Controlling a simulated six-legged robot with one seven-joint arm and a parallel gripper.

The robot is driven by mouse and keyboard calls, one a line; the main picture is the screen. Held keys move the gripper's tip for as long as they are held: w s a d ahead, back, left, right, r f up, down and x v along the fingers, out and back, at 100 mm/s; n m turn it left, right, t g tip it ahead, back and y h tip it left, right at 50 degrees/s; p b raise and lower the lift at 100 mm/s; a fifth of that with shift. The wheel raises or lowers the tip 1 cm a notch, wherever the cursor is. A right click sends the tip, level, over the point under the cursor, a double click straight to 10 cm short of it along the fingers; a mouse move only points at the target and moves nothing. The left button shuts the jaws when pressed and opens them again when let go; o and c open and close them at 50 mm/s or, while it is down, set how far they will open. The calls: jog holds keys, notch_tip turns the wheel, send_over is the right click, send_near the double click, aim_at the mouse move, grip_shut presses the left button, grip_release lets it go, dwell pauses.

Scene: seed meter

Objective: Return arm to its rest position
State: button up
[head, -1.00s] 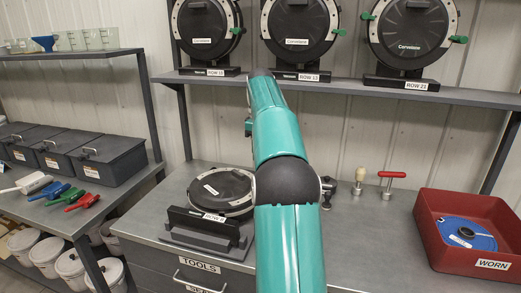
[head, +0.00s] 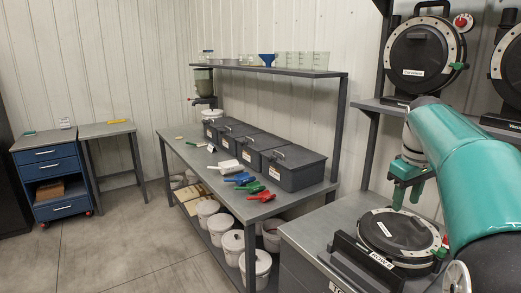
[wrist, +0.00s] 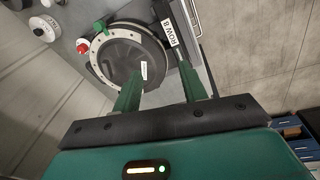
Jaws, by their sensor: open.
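My arm is green with black joints and reaches in from the right in the head view. My gripper (head: 407,183) hangs above the left part of the grey workbench, close over a seed meter. In the wrist view its two green fingers (wrist: 160,100) are apart with nothing between them. The seed meter (head: 398,233), a round black disc housing with a pale rim, lies in a dark stand labelled ROW 8. It also shows in the wrist view (wrist: 125,60) beyond the fingers.
A shelf above the bench holds more upright meters (head: 424,57). To the left, a long table carries several dark lidded bins (head: 293,168) and coloured scoops (head: 240,178), with white buckets (head: 233,245) below. A blue drawer cart (head: 50,175) stands far left. The floor between is clear.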

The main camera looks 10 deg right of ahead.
jog(key=s+a+f+m+t, duration=0.1)
jog(key=s+a, duration=0.4)
jog(key=a, duration=0.3)
jog(key=s+a+f+t, duration=0.1)
jog(key=s+a, duration=0.3)
jog(key=a, duration=0.4)
jog(key=s+a+f+m+t+y, duration=0.1)
jog(key=s+a+f+t, duration=0.1)
jog(key=s+a+f, duration=0.7)
jog(key=s+f, duration=0.1)
jog(key=s, duration=0.1)
jog(key=shift+s+a+m, duration=0.3)
jog(key=shift+s, duration=0.1)
